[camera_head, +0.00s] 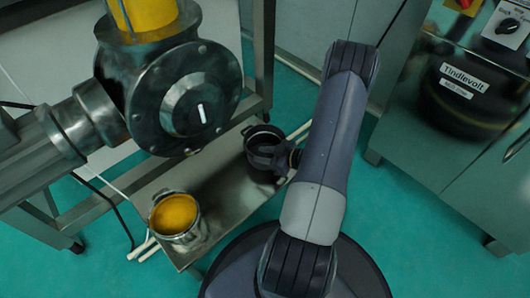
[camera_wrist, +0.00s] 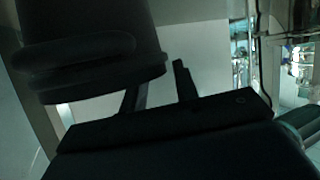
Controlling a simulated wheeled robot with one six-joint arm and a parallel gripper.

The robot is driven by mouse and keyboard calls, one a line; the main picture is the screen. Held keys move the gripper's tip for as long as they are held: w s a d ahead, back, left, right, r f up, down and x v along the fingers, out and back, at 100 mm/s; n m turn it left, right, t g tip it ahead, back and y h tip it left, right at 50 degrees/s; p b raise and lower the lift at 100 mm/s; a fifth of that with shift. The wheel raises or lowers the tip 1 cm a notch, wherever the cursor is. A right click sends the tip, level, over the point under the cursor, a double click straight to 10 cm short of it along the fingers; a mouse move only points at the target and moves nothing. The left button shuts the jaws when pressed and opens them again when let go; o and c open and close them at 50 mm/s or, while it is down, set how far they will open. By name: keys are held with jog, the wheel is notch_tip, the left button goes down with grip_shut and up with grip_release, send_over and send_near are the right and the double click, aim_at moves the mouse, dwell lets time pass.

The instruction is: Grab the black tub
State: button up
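The black tub (camera_head: 263,173) stands upright on a low metal shelf, below and right of the large grey valve housing. My gripper (camera_head: 282,158) is at the tub's right side, close to it; contact cannot be told. In the wrist view, a large dark shape that looks like the tub (camera_wrist: 95,75) fills the upper left. My gripper (camera_wrist: 161,88) shows there with two dark fingers apart and a pale gap between them. The left finger meets the tub's lower edge in the picture; the right finger is clear of it. Nothing is seen held.
A metal pot with yellow contents (camera_head: 175,216) stands on the same shelf (camera_head: 224,205), front left. The valve housing (camera_head: 180,95) overhangs the shelf on the left. A steel cabinet (camera_head: 440,140) stands at right. Green floor (camera_head: 415,225) is open at lower right.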

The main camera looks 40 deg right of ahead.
jog(key=shift+x, duration=0.95)
grip_shut()
